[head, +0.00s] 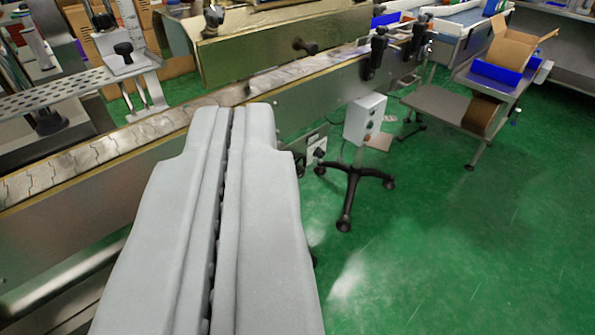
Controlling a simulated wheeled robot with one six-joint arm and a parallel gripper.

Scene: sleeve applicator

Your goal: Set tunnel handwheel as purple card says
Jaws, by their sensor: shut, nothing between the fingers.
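My gripper (232,118) fills the lower left middle of the view. Its two pale grey fingers lie side by side with only a thin dark seam between them, so it is shut and empty. Its tips show in front of the conveyor's near side. I cannot make out a purple card. No handwheel can be clearly recognised. A brass-coloured metal housing (270,48), which may be the tunnel, stands over the conveyor beyond the tips.
A conveyor (95,152) runs from lower left to upper right. A white control box (364,120) stands on a black wheeled base (352,180) right of my gripper. A side table (450,108) and an open carton (510,45) are at upper right. Green floor (450,240) is clear at lower right.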

